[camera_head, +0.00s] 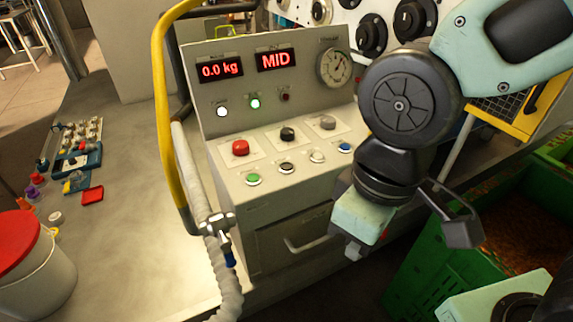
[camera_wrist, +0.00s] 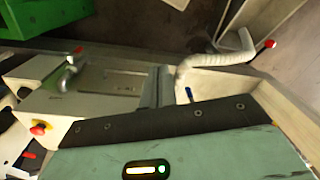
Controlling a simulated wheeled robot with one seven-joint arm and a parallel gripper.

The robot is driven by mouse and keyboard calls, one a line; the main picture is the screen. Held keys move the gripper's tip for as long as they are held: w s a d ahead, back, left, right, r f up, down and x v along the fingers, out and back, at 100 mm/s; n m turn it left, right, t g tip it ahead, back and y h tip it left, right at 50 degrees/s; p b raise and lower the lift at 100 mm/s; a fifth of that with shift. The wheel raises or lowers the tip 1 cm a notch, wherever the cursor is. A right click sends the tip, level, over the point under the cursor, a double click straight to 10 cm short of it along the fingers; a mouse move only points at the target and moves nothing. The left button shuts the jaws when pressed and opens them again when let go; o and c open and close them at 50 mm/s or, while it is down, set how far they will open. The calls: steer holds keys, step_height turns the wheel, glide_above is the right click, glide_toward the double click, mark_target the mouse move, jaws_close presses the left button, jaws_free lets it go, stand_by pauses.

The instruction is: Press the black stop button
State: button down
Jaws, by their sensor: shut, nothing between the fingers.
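The sloped control panel (camera_head: 222,163) in the head view carries two black buttons. One is a larger raised black knob (camera_head: 287,134) in the back row, between a red one and a grey one. The other is a small dark button (camera_head: 286,168) in the front row, between a green one and a white one. Their labels are too small to read. My gripper (camera_head: 352,251) hangs in front of the panel's right side, below button height and apart from both. In the wrist view its dark fingers (camera_wrist: 156,86) are together and empty. Neither black button is identifiable there.
A red mushroom button (camera_head: 240,148) and blue button (camera_head: 345,147) flank the black ones. A yellow rail (camera_head: 159,100) and ribbed hose (camera_head: 198,185) border the panel's left. A drawer handle (camera_head: 306,243) sticks out below. Green crates (camera_head: 440,240) stand at right.

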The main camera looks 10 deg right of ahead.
stand_by(0.4)
step_height(320, 180, up, 4)
steer(key=n+t+y+p, duration=0.5)
steer(key=n+y+p, duration=0.2)
steer(key=n+p, duration=0.65)
glide_above(292, 167)
steer(key=shift+f+m, duration=0.15)
steer(key=shift+m, duration=0.2)
steer(key=shift+f, duration=0.1)
step_height(292, 167, down, 9)
steer(key=b, duration=0.7)
steer(key=shift+r+b, duration=0.2)
steer(key=shift+b, duration=0.2)
steer(key=shift+f, duration=0.1)
steer(key=shift+f+b, duration=0.3)
steer(key=shift+b, duration=0.1)
